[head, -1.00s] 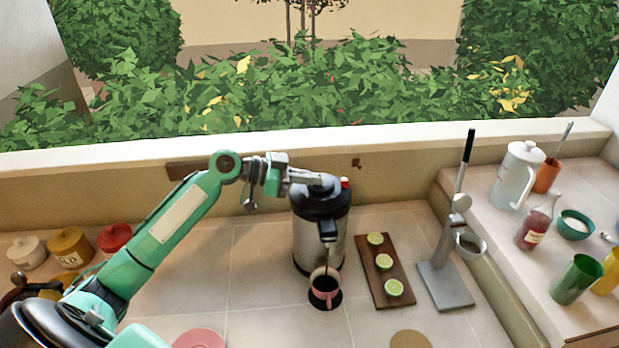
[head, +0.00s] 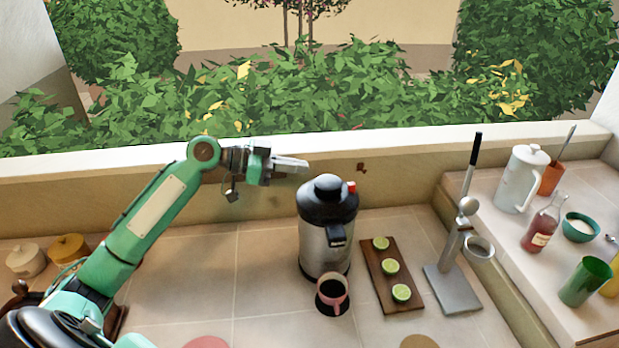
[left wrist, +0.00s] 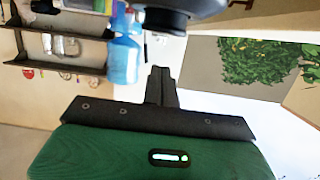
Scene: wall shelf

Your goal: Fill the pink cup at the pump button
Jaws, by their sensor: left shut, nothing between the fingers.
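The pink cup (head: 341,306) stands under the spout of the steel and black pump pot (head: 323,245) on the tiled counter. Dark liquid shows inside the cup. The pump pot's black domed top (head: 327,188) has a red part on its right side. My left gripper (head: 306,165) is shut and empty, up and to the left of the pot's top, apart from it. In the left wrist view its shut fingers (left wrist: 161,85) show at the middle, with a dark rounded thing above them. My right gripper is not in view.
A wooden board (head: 378,285) with lime halves lies right of the pot. A lever press (head: 452,287) stands farther right. The raised right ledge holds a white pitcher (head: 520,180), a bottle and cups. Canisters (head: 68,250) stand at the left.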

